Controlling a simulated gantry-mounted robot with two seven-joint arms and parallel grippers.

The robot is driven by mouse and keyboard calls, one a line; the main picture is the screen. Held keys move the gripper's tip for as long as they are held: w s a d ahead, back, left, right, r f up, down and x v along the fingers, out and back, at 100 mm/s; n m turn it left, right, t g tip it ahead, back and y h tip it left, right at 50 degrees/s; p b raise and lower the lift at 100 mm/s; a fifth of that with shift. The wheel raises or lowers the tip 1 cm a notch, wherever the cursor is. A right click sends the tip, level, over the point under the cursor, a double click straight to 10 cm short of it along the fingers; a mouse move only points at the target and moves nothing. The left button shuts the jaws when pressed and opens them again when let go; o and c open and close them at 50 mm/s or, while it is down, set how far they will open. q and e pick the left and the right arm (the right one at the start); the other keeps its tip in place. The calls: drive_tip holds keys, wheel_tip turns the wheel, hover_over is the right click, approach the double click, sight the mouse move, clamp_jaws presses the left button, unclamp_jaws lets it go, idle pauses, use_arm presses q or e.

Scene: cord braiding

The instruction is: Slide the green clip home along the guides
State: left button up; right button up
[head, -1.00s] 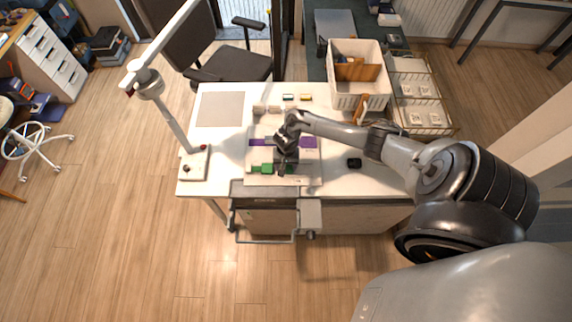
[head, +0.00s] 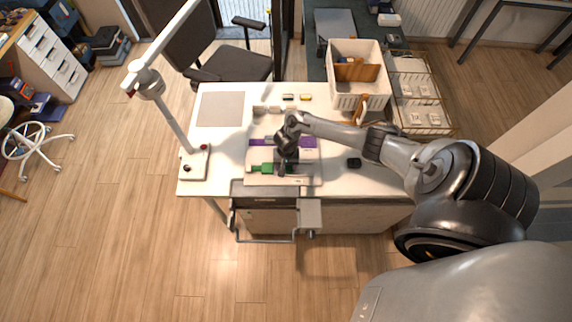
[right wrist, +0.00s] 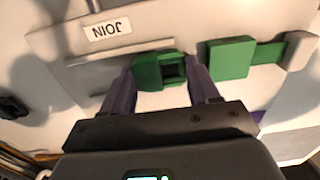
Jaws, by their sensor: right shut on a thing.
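My right gripper (right wrist: 162,80) is shut on a green clip half (right wrist: 147,72) with a square opening, seen in the right wrist view. A second green block (right wrist: 230,58) lies to its right there, with a gap between them and a green strip (right wrist: 268,53) running from it. In the head view my right gripper (head: 284,168) is low over the front of the pale board (head: 308,181) and mostly hides the held piece. The second green block (head: 266,168) shows just left of it. A pale guide rail (right wrist: 105,57) runs beside the held piece. My left gripper is not in view.
A label reading JOIN (right wrist: 107,28) is on the board. Purple pieces (head: 308,142) lie behind the green row. A lamp base (head: 194,163) stands left, a small black object (head: 354,162) right, and a white bin (head: 358,101) at the back right.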

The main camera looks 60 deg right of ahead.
idle(0.3)
drive_tip(key=o, duration=1)
drive_tip(key=shift+c, duration=0.2)
drive_tip(key=o, duration=0.3)
drive_tip(key=shift+s, duration=0.1)
drive_tip(key=shift+r+p, duration=0.9)
drive_tip(key=shift+p, duration=0.25)
drive_tip(key=shift+w+r+p, duration=0.25)
drive_tip(key=shift+r+p, duration=0.2)
drive_tip(key=shift+p, duration=0.15)
drive_tip(key=shift+s+r+p, duration=0.15)
drive_tip(key=shift+r+p, duration=1.5)
drive_tip(key=shift+p, duration=0.6)
